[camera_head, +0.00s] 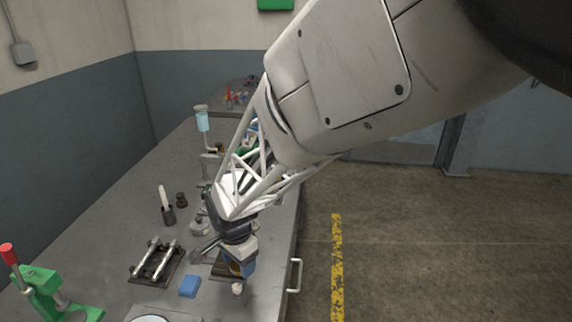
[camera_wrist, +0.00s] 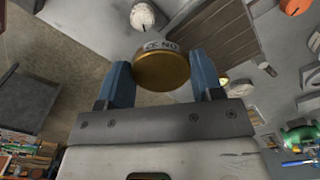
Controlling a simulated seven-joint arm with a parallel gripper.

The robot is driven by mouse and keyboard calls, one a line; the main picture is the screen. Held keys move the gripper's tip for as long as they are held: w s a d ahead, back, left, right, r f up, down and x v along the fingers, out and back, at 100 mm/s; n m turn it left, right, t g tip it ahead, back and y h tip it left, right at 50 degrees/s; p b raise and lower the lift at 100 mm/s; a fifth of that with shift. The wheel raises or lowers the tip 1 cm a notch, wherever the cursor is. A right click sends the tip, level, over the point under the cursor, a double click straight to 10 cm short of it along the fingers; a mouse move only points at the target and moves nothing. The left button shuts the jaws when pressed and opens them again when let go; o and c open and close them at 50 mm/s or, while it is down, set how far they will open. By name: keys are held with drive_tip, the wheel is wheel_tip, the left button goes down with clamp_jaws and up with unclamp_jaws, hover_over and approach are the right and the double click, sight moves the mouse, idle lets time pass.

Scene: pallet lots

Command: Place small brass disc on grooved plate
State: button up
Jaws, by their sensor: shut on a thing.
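In the wrist view, a small brass disc (camera_wrist: 162,71) with a lettered label on its edge sits between the two blue fingers of my gripper (camera_wrist: 163,82), which is shut on it. In the head view my gripper (camera_head: 241,266) is low over the near right edge of the bench. The brown grooved plate (camera_wrist: 217,38) shows in the wrist view above and right of the disc. In the head view it (camera_head: 221,270) is partly hidden behind my gripper. The disc appears apart from the plate.
A blue block (camera_head: 189,287) and a rack with two rods (camera_head: 157,261) are left of my gripper. A green press (camera_head: 48,290) with a red handle stands at the near left. A pale knob (camera_head: 238,288) is close below the fingers.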

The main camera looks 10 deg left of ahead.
drive_tip(key=shift+w+a+f, duration=0.1)
drive_tip(key=shift+w+a, duration=0.7)
drive_tip(key=shift+w, duration=0.2)
drive_tip(key=shift+w+a+f, duration=0.15)
drive_tip(key=shift+w+a, duration=0.65)
drive_tip(key=shift+w, duration=0.25)
drive_tip(key=shift+w+a+f, duration=0.1)
drive_tip(key=shift+w+a, duration=0.7)
drive_tip(key=shift+w, duration=0.2)
drive_tip(key=shift+f, duration=0.1)
drive_tip(key=shift+f, duration=1.65)
drive_tip(key=shift+f, duration=0.1)
drive_tip(key=o, duration=1.1)
drive_tip(key=shift+o, duration=0.2)
wheel_tip(320, 180, up, 12)
